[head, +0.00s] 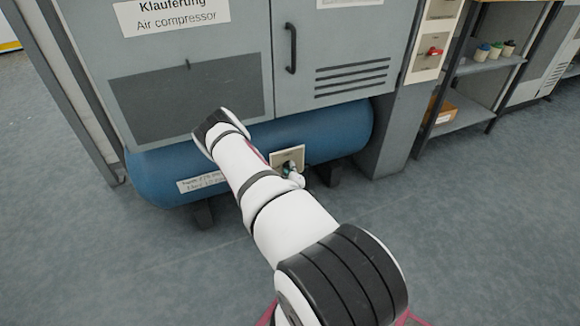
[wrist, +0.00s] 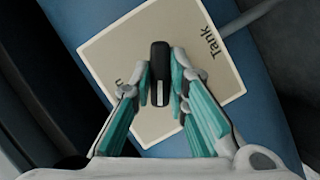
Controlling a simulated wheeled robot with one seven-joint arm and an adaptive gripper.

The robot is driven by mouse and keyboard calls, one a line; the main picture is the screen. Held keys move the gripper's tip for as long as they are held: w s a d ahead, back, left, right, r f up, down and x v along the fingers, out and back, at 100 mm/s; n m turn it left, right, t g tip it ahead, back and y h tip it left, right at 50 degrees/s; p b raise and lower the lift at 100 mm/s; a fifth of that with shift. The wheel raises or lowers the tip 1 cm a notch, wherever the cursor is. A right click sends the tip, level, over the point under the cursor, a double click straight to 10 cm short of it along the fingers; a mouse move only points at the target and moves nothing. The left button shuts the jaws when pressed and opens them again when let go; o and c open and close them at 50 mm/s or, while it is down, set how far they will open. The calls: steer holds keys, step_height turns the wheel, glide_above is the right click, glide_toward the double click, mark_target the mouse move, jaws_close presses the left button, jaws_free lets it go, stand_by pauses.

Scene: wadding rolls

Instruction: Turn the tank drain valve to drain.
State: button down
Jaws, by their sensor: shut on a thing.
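The drain valve's black handle (wrist: 160,72) stands in front of a beige plate (wrist: 205,72) marked "Tank" in the wrist view. My gripper (wrist: 160,80) has its two teal-padded fingers on either side of the handle, closed on it. The plate looks tilted in the wrist view. In the head view the plate (head: 278,161) sits on the front of the blue tank (head: 345,135), and my gripper (head: 292,172) is in front of it, partly hidden by my arm. The rest of the plate's lettering is hidden behind the fingers.
The tank lies under a grey compressor cabinet (head: 345,50) labelled "Air compressor". A panel with a red switch (head: 432,51) is at the right. A shelf (head: 470,112) holds small pots and a box. The floor in front is clear.

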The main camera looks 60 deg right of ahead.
steer(key=m+y+p, duration=0.2)
steer(key=m, duration=0.2)
steer(key=m+t+y+p, duration=0.1)
steer(key=m+y+p, duration=0.2)
steer(key=m, duration=0.1)
steer(key=shift+s+d+r+t, duration=0.1)
steer(key=shift+s+d+t, duration=0.05)
steer(key=shift+t, duration=0.15)
stand_by(0.6)
steer(key=c, duration=1.6)
jaws_free()
steer(key=shift+o, duration=0.2)
steer(key=v, duration=1.2)
steer(key=shift+s, duration=0.1)
